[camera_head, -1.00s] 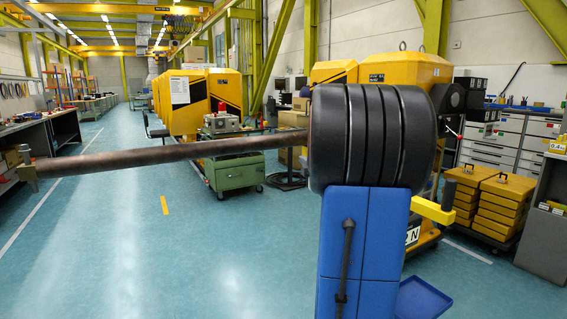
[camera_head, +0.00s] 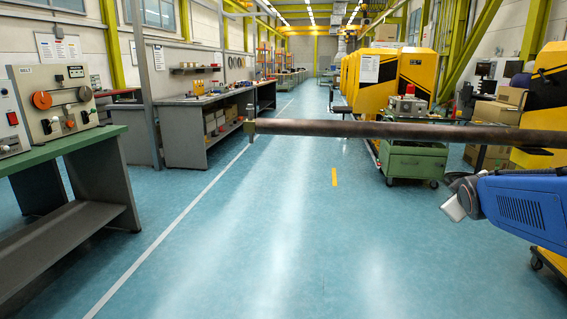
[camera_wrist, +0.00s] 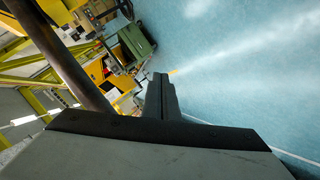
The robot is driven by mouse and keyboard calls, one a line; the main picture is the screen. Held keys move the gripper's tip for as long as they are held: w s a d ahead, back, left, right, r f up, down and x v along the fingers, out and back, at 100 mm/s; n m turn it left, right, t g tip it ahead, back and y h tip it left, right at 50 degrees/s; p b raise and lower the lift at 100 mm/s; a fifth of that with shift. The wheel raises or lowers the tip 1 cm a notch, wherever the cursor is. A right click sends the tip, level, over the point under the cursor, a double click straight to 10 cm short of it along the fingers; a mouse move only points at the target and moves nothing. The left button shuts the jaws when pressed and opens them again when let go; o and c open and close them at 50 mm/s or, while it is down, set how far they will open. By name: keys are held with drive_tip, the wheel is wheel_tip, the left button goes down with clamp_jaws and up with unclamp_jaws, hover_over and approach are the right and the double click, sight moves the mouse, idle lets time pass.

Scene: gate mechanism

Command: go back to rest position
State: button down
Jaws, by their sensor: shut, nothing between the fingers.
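My gripper (camera_wrist: 160,95) shows in the wrist view, with its dark fingers together and nothing between them. The open floor and the green cart lie beyond the fingertips. A long brown pole (camera_head: 380,129) crosses the right half of the head view almost level, with a metal fitting (camera_head: 251,124) at its left end. The pole (camera_wrist: 65,55) also runs through the upper left of the wrist view, apart from my fingers.
A green-topped bench (camera_head: 60,150) with instruments stands at left, and a long grey workbench (camera_head: 200,130) behind it. A green cart (camera_head: 412,155) and yellow machines (camera_head: 415,75) stand at right. The blue floor (camera_head: 280,240) in the middle is clear.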

drive_tip(key=s+a+f+m+g+y, duration=0.2)
drive_tip(key=s+a+f, duration=0.4)
drive_tip(key=s+a, duration=0.6)
drive_tip(key=s+a+f+m+g+y, duration=0.2)
drive_tip(key=s+a+f+g+y, duration=0.2)
drive_tip(key=s+a+f, duration=0.3)
drive_tip(key=s+a, duration=0.5)
drive_tip(key=shift+s+m, duration=0.15)
drive_tip(key=shift+m, duration=0.15)
